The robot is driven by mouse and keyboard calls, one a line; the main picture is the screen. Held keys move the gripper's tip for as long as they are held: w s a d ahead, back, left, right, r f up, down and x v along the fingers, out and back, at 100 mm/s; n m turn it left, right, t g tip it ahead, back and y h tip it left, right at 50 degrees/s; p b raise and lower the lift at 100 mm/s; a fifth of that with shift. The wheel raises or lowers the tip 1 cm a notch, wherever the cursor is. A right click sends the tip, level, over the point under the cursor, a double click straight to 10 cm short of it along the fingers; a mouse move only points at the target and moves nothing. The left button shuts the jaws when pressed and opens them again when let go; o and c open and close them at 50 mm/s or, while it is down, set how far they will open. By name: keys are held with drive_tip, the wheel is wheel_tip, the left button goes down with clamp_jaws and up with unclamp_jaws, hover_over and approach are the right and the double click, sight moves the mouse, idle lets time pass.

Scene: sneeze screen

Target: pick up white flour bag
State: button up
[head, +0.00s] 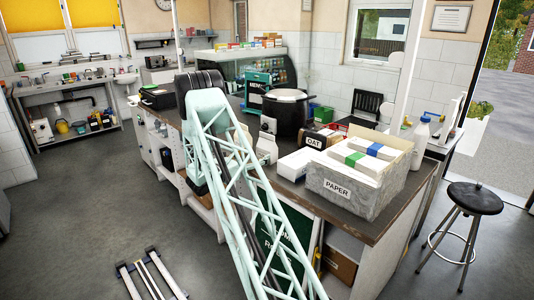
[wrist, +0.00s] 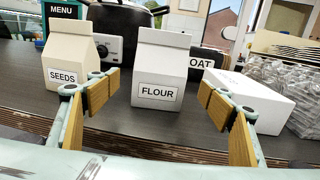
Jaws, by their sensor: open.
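The white flour bag (wrist: 160,75) stands upright on the dark counter in the middle of the wrist view, its FLOUR label facing me. In the head view a white bag (head: 267,149), which looks like the same one, stands just right of my arm. My gripper (wrist: 157,94) is open and empty in the wrist view. Its wood-coloured finger pads are to the left and right of the flour bag, with gaps on both sides, and appear nearer to the camera than it. I cannot make out the gripper in the head view, where my lattice arm crosses the counter.
A cream SEEDS bag (wrist: 70,62) stands close left of the flour bag. A white box (wrist: 248,98) lies right, with an OAT box (wrist: 208,62) behind. A dark pot (head: 286,110) stands farther back. A PAPER box (head: 345,190) fills the counter's near right end.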

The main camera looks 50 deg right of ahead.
sight(263, 151)
drive_tip(key=shift+s+d, duration=0.15)
drive_tip(key=shift+d, duration=1.4)
drive_tip(key=shift+s+d+b, duration=0.15)
drive_tip(key=shift+d+b, duration=0.15)
drive_tip(key=shift+d, duration=1)
drive_tip(key=shift+s+d+b, duration=0.1)
drive_tip(key=shift+d+b, duration=0.15)
drive_tip(key=shift+d, duration=1)
drive_tip(key=c, duration=1.1)
